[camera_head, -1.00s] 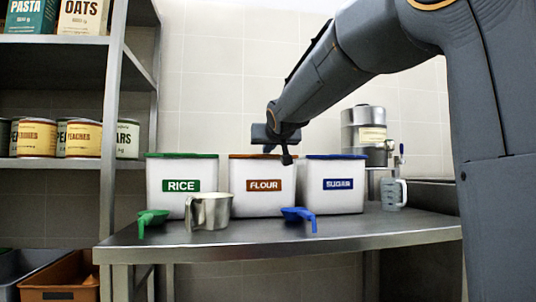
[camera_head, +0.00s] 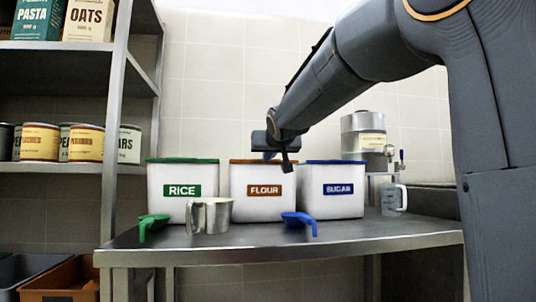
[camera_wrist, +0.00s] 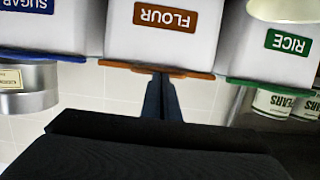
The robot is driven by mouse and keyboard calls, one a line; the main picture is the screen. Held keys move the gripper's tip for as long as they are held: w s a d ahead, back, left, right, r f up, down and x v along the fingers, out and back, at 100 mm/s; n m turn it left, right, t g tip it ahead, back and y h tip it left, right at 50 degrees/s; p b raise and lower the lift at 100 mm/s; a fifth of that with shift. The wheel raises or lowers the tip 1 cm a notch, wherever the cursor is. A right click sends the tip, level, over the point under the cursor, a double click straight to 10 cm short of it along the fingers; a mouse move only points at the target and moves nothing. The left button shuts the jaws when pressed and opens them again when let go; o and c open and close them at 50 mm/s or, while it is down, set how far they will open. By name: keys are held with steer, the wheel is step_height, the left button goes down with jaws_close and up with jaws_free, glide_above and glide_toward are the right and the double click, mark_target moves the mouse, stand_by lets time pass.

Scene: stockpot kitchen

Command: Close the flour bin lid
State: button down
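The flour bin (camera_head: 262,206) is white with an orange label and stands between two other bins. Its orange lid (camera_head: 238,161) shows as a thin flat line along the top in the head view, looking down flat on the bin. In the upside-down wrist view the lid edge (camera_wrist: 130,67) runs across the flour bin (camera_wrist: 160,42). My gripper (camera_wrist: 160,76) has its two dark fingers together, with nothing seen between them. The fingertips reach the lid edge in that view; I cannot tell if they touch. In the head view my gripper (camera_head: 269,156) is at the lid, partly hiding it.
The rice bin (camera_head: 182,208) stands at left and the sugar bin (camera_head: 335,206) at right, both lidded. A metal cup (camera_head: 215,217), green scoop (camera_head: 152,223) and blue scoop (camera_head: 300,220) lie in front on the steel counter (camera_head: 270,245). A measuring jug (camera_head: 393,200) stands at right.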

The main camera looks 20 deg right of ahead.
steer(key=s+a+f, duration=0.1)
steer(key=s, duration=0.8)
steer(key=shift+s+a, duration=0.15)
steer(key=shift+a, duration=0.25)
